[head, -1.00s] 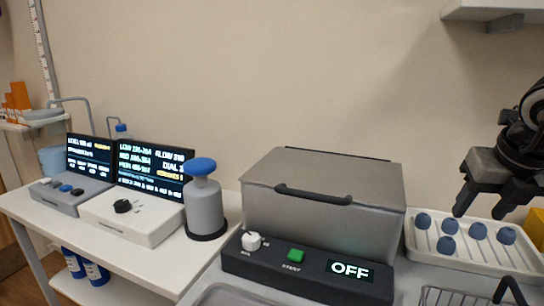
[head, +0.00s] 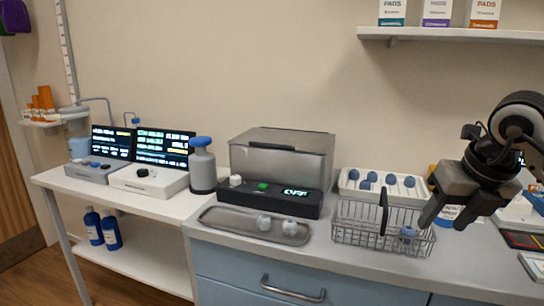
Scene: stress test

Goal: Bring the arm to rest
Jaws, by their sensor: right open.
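My right gripper (head: 447,217) hangs at the right of the head view, with its dark fingers apart and nothing between them. It is over the right end of a wire basket (head: 352,228), in front of a white tray. The fingertips look near the basket's rim, but I cannot tell whether they touch it. A blue-topped piece (head: 407,232) shows in the basket's right part. My left gripper is not in view.
A grey lidded box with a black control panel (head: 262,199) stands mid-counter. A metal tray (head: 228,217) with two pale pieces lies before it. The white tray (head: 349,189) holds several blue balls. A shelf (head: 455,35) with boxes is above. A blue-topped pump bottle (head: 202,172) stands left.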

